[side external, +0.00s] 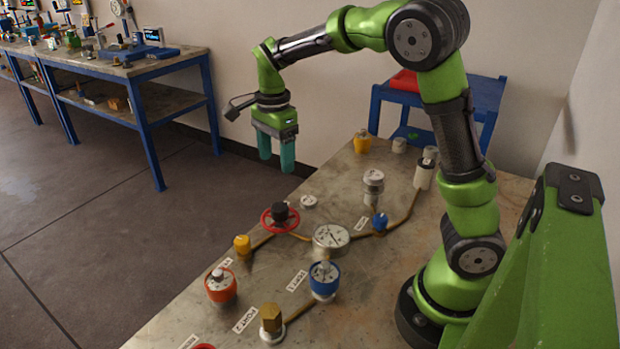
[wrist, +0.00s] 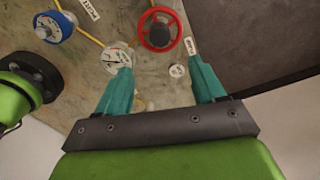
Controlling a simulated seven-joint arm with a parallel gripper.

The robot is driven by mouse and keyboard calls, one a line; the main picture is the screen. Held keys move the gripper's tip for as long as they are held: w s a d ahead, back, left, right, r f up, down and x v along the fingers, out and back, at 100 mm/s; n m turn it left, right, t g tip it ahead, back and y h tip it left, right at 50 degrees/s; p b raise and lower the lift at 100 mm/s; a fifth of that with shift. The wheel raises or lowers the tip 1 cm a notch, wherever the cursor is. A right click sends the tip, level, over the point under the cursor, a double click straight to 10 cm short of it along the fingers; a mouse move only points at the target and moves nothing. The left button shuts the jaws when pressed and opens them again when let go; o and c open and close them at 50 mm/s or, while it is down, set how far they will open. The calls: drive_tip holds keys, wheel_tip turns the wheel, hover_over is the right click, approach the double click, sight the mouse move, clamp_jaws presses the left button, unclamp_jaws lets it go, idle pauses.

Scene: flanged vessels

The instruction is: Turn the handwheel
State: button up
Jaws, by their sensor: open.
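The handwheel (side external: 280,219) is a red ring with a dark hub, mounted on the metal table near its left edge. It also shows in the wrist view (wrist: 159,46), at the top centre, beyond my fingertips. My gripper (side external: 276,168) has teal fingers and points down, above and behind the handwheel, well clear of it. In the wrist view my gripper (wrist: 158,72) is open, with a wide gap between the fingers and nothing between them. The handwheel rim looks fully uncovered.
A pressure gauge (side external: 331,238) stands right of the handwheel, with brass pipes between the fittings. A blue-collared vessel (side external: 324,281), a red-collared vessel (side external: 220,286) and a brass hex fitting (side external: 271,320) stand nearer the camera. A yellow fitting (side external: 242,245) is left of the wheel.

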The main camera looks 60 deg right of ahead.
drive_tip(key=shift+r, duration=1.6)
drive_tip(key=s+a+r+n+t+y, duration=0.1)
drive_tip(key=s+a+n+t, duration=0.2)
drive_tip(key=s+n, duration=0.5)
drive_tip(key=s+a+r+n+t+y, duration=0.1)
drive_tip(key=s+a+n+t, duration=0.3)
drive_tip(key=s+n, duration=0.5)
drive_tip(key=shift+a+r, duration=0.25)
drive_tip(key=shift+a, duration=0.4)
